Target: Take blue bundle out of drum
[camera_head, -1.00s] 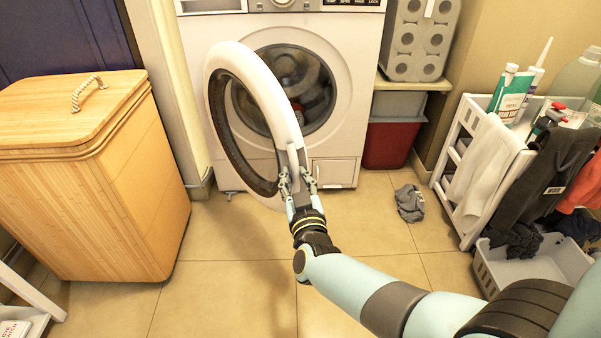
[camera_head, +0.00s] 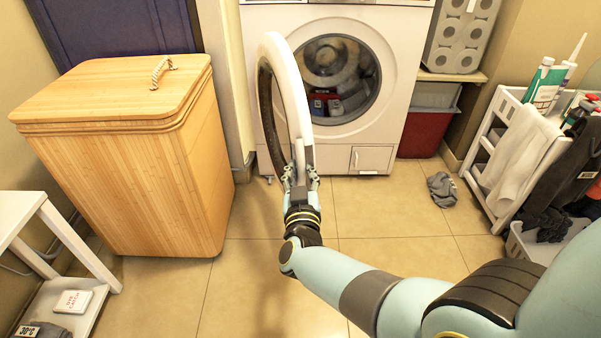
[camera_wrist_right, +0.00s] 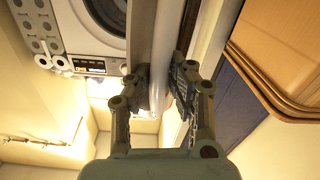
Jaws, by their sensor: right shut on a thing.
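The white washer (camera_head: 266,30) stands at the back, and it shows upside down or tilted in the right wrist view (camera_wrist_right: 75,40). Its round door (camera_head: 300,120) is swung open and seen nearly edge-on, left of the drum opening (camera_head: 338,50). My right gripper (camera_head: 300,180) is shut on the door's rim near its handle; in the right wrist view its fingers (camera_wrist_right: 160,90) sit on both sides of the white rim (camera_wrist_right: 170,35). Small blue and red shapes (camera_head: 321,103) show low inside the dark drum; I cannot tell which is the blue bundle. My left gripper is out of view.
A wooden hamper (camera_head: 125,170) stands at left, with a white shelf (camera_head: 75,240) before it. A grey cloth (camera_head: 442,189) lies on the floor. A white cart (camera_head: 495,150) stands at right, a red bin (camera_head: 425,130) behind it. Floor before the washer is open.

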